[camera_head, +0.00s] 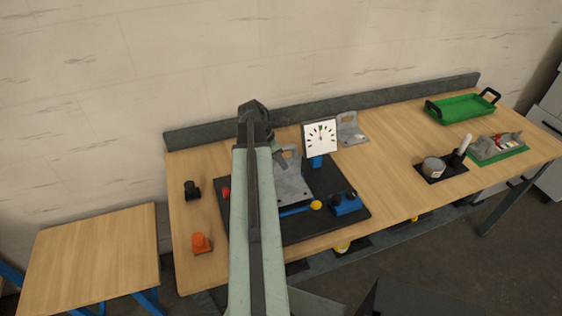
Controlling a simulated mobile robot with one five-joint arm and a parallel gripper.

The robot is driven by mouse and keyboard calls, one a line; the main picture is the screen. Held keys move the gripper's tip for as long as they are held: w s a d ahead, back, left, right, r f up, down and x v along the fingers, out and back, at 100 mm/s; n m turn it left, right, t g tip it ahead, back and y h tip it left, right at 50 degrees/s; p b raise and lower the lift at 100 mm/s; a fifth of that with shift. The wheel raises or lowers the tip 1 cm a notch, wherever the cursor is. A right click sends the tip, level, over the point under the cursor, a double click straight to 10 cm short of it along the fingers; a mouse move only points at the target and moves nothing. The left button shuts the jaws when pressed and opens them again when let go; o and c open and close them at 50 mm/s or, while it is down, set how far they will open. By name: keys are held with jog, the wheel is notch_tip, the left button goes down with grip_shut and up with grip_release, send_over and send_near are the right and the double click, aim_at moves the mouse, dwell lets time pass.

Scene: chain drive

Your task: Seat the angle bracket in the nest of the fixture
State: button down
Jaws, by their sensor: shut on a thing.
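A grey metal angle bracket (292,186) shows just right of my arm, over the dark fixture plate (326,226). Its flat leg has small holes, and its upright leg with a larger hole stands at the back. My arm hides its left side. Blue fixture parts show beside it: a bar (296,210) along its front edge and a block (345,204) to the right. I cannot tell whether the bracket is down in the nest or above it. My gripper's fingers are hidden behind my arm. A second grey bracket (350,130) stands on the table behind the fixture.
A white dial (320,138) stands at the fixture's back. An orange piece (201,243) and a black piece (192,190) are left. A dark mat with a grey cup (433,167), a green mat with parts (499,150) and a green tray (463,108) are right. Bare wood lies between.

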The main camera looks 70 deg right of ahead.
aim_at(281, 180)
jog(key=shift+f+b, duration=0.45)
jog(key=shift+f, duration=0.3)
jog(key=shift+s+f+b, duration=0.1)
jog(key=shift+f+b, duration=1.05)
dwell(1.1)
jog(key=c, duration=1.2)
grip_release()
jog(key=p+v, duration=0.7)
jog(key=shift+r, duration=0.2)
jog(key=shift+w+a+r, duration=0.15)
jog(key=shift+w+r, duration=0.05)
jog(key=shift+r, duration=0.15)
jog(key=shift+f, duration=0.1)
